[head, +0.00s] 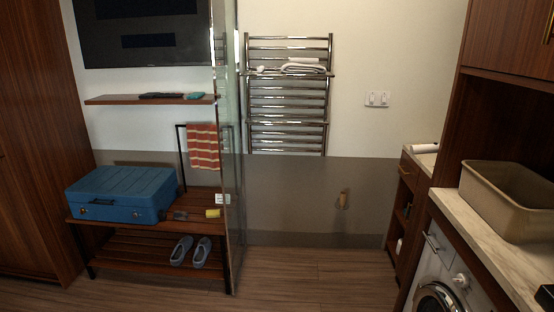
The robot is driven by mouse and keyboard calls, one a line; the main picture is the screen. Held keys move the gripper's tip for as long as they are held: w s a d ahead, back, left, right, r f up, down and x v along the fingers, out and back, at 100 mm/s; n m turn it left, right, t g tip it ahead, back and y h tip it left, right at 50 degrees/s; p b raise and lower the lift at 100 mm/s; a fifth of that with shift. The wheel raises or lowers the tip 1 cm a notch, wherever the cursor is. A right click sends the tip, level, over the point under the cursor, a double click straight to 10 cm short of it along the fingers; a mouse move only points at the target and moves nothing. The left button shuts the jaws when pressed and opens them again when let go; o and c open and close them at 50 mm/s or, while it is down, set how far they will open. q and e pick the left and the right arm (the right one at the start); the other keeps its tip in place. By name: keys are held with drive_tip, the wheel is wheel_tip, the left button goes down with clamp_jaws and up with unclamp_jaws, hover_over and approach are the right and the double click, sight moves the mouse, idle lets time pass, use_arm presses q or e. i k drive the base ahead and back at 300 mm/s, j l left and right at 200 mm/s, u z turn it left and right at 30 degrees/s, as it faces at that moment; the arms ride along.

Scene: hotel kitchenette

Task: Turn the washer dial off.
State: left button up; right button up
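The white front-loading washer (432,262) stands under the counter at the bottom right, seen at a steep angle and cut off by the lower edge. A pale round dial (461,281) sticks out of its front, above and right of the dark round door (436,299). I cannot tell which setting the dial points to. A light bar-shaped handle or drawer front (431,240) is at the washer's upper left. Neither of my grippers can be made out in the head view, and nothing is seen touching the dial.
A beige bin (508,200) stands on the marble-like counter (482,232) above the washer. A small dark thing (546,296) at the right edge is unclear. A glass panel (229,150) and a bench (150,250) with a blue suitcase (122,194) stand left. Floor (320,275) before the washer looks clear.

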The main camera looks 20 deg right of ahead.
sight(462, 279)
drive_tip(key=i+l+z, duration=0.1)
drive_tip(key=i, duration=1.1)
drive_tip(key=i+l+z, duration=0.15)
drive_tip(key=i, duration=1.05)
drive_tip(key=i+z, duration=0.2)
drive_tip(key=z, duration=0.2)
drive_tip(key=i+j+z, duration=0.1)
drive_tip(key=z, duration=0.25)
drive_tip(key=i+j+z, duration=0.15)
drive_tip(key=i+z, duration=0.25)
drive_tip(key=j+z, duration=0.2)
drive_tip(key=z, duration=0.2)
